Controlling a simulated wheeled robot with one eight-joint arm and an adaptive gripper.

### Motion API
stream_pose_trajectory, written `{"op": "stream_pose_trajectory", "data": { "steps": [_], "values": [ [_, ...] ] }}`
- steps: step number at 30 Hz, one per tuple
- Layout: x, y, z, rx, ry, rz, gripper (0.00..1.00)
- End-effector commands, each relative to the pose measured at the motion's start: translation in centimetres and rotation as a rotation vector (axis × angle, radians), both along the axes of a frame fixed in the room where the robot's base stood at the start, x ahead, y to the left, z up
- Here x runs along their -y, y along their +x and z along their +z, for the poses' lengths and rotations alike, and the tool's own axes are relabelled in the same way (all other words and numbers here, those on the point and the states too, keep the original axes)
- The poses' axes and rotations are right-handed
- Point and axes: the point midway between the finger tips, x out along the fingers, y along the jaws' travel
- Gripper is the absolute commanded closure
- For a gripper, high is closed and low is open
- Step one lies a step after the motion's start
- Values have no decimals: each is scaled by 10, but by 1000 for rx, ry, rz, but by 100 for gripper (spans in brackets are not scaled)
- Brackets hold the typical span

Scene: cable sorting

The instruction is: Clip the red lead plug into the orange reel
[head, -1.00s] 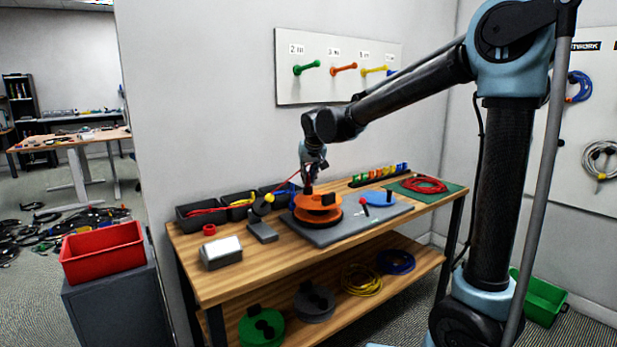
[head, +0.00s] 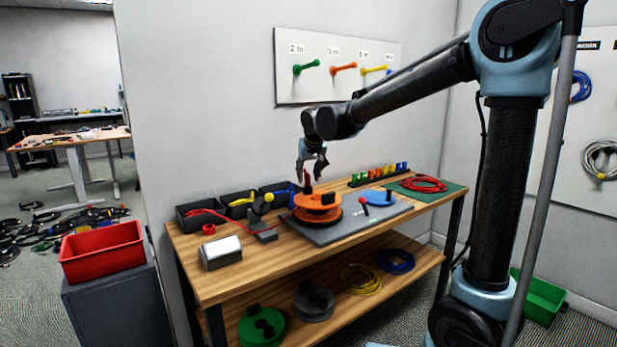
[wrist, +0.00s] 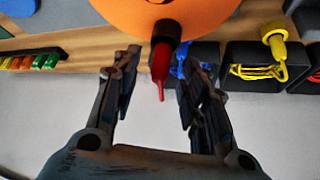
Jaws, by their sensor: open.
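The orange reel (head: 318,202) lies on the grey mat on the workbench. The red lead plug (head: 307,176) stands upright at the black clip (head: 307,188) on the reel's rim. In the wrist view the red plug (wrist: 159,65) projects from the black clip (wrist: 166,32) at the edge of the orange reel (wrist: 185,12); how deep it sits is hidden. My gripper (head: 312,173) is open just above the clip. In the wrist view its fingers (wrist: 160,85) are spread on both sides of the plug, with visible gaps.
Black bins (head: 238,196) with coiled leads stand behind and left. A white-topped box (head: 221,253) is at front left; a coiled red cable (head: 424,184) lies on a green mat.

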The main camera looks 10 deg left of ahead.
Motion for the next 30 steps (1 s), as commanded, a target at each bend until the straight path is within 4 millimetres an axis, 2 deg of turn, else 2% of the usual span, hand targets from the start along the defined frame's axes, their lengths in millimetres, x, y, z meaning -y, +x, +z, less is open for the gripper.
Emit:
{"op": "stream_pose_trajectory", "data": {
  "steps": [15, 23, 26, 29, 30],
  "values": [
    [21, -42, 74, -1, 0, 1, 60],
    [28, -52, 91, -2, 0, -2, 60],
    [45, -52, 89, -8, -7, -15, 60],
    [83, -53, 80, -23, -22, -48, 60],
    [103, -55, 75, -32, -30, -63, 60]
  ]
}}
